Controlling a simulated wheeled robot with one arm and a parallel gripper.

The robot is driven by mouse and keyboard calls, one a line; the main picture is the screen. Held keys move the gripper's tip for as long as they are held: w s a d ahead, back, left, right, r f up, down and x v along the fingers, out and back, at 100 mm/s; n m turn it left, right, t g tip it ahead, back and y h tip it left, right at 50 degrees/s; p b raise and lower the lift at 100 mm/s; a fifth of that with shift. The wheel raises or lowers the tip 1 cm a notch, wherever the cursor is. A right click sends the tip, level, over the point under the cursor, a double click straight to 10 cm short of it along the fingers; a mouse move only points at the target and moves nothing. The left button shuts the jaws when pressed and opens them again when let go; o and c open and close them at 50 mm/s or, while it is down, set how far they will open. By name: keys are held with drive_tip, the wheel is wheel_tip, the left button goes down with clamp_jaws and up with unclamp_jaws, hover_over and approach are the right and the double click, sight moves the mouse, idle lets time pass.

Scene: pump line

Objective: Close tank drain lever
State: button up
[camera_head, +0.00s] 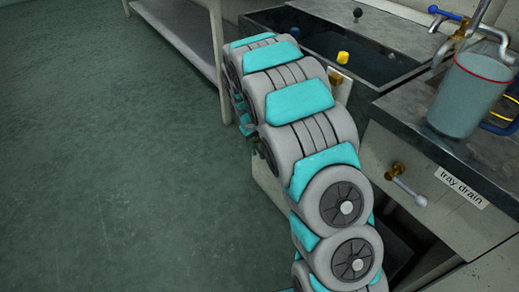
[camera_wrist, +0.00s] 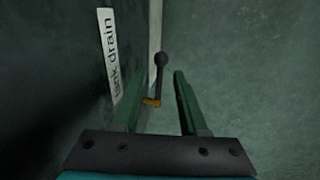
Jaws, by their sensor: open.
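In the wrist view the tank drain lever (camera_wrist: 160,68) has a dark handle with a rounded end and a brass pivot (camera_wrist: 152,101). The handle points up in the picture, away from my gripper. A white "tank drain" label (camera_wrist: 110,58) is on the dark panel to its left. My gripper (camera_wrist: 158,84) is open, with its green fingers on either side of the lever. The lever appears between them, nearer the left finger; I cannot tell whether they touch. In the head view my arm hides the lever and most of my gripper.
In the head view, a tray drain lever (camera_head: 405,185) with its label (camera_head: 462,188) is on the cabinet front at right. A bucket (camera_head: 467,98) stands on the counter under a tap. A dark basin (camera_head: 385,65) lies behind my arm. Floor (camera_head: 100,160) at left is clear.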

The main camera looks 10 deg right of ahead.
drive_tip(key=shift+d+f, duration=0.2)
drive_tip(key=shift+f, duration=0.8)
clamp_jaws()
idle(0.7)
